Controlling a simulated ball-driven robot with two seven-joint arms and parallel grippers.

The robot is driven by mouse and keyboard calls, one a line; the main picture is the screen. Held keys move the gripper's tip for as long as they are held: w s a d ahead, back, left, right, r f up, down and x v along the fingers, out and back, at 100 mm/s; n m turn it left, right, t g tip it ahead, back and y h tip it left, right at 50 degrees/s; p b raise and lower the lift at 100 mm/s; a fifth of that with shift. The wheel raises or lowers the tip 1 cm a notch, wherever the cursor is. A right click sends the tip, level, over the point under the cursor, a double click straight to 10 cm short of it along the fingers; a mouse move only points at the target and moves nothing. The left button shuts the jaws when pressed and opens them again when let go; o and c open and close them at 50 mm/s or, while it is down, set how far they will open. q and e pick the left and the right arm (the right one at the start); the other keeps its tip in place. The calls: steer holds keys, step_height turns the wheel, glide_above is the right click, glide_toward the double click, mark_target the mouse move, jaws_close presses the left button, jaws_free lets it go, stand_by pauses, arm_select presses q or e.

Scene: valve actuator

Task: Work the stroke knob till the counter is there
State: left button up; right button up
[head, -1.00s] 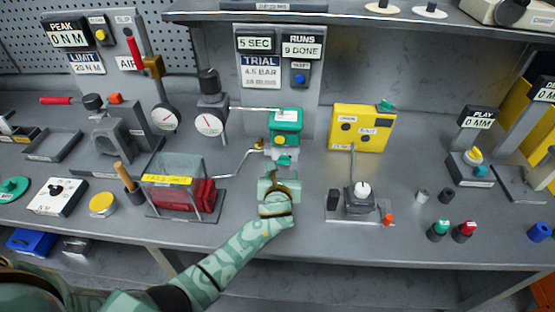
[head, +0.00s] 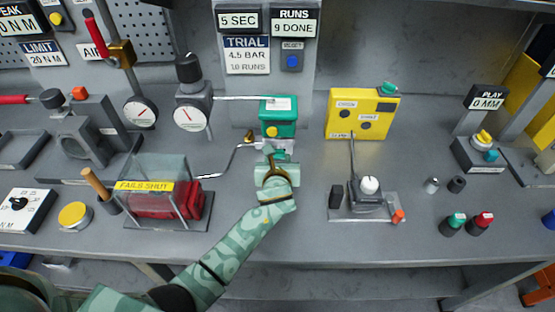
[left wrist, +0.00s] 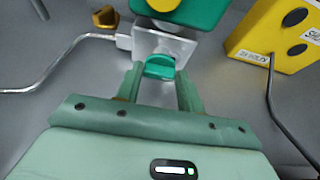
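The green stroke knob (left wrist: 160,67) sits on a pale bracket under the green-topped actuator (head: 279,115). In the head view the knob (head: 279,155) is partly hidden by my left gripper (head: 276,168). In the left wrist view the left gripper (left wrist: 161,83) has its fingers apart, one on each side of the knob. The gaps are very narrow, and I cannot make out firm contact. The counter (head: 295,22) reads 9 DONE. The trial card (head: 247,55) reads 4.5 BAR and appears to say 10 RUNS. My right gripper is not in view.
A bent metal rod (head: 228,163) runs left from the actuator's bracket toward a clear-covered red unit (head: 160,200). A yellow box (head: 362,115) and a small lever unit (head: 366,195) stand to the right.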

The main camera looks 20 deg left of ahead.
arm_select(q)
steer(key=shift+s+a+n+h+p, duration=0.15)
steer(key=shift+n+h+p, duration=0.3)
steer(key=shift+p, duration=0.3)
steer(key=shift+a+n+h+p, duration=0.1)
steer(key=shift+n+h+p, duration=0.2)
steer(key=shift+n, duration=0.25)
steer(key=shift+a+f+n+t+h, duration=0.1)
steer(key=shift+n+t+h, duration=0.25)
steer(key=shift+n, duration=0.15)
steer(key=shift+a+f+n+t+h, duration=0.15)
steer(key=shift+n+t+h, duration=0.2)
steer(key=shift+n, duration=0.45)
steer(key=o, duration=1)
